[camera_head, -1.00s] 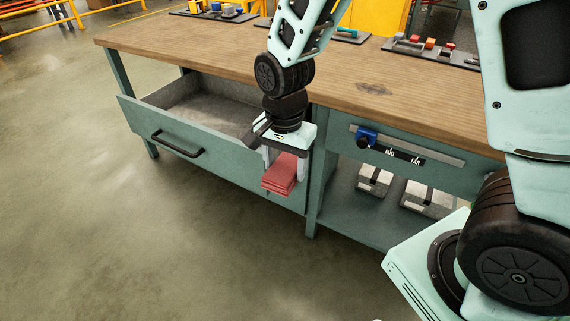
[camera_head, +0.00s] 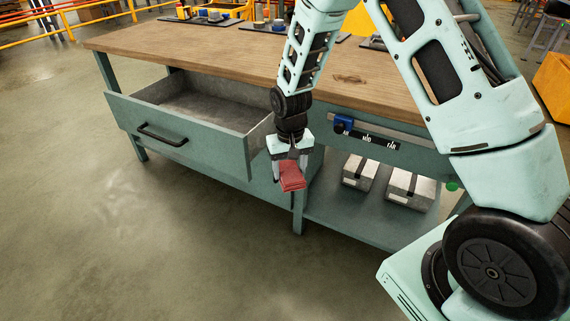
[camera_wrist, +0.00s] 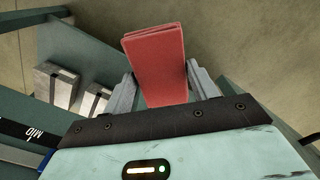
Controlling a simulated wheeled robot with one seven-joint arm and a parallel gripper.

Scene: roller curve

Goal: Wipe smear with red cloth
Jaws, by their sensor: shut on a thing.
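My gripper (camera_head: 289,172) is shut on a folded red cloth (camera_head: 292,178), held in the air in front of the workbench, below the level of its top. In the wrist view the red cloth (camera_wrist: 157,62) sits between the two grey fingers of my gripper (camera_wrist: 160,85). A dark brown smear (camera_head: 348,78) lies on the wooden bench top (camera_head: 210,55), beyond and to the right of my gripper. The arm's links stand close to it in the head view.
An open, empty-looking drawer (camera_head: 195,140) juts out left of my gripper. A blue slider (camera_head: 343,123) sits on a labelled rail at the bench front. Grey blocks (camera_head: 360,170) stand on the lower shelf. Trays with small items (camera_head: 200,20) line the bench's back edge.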

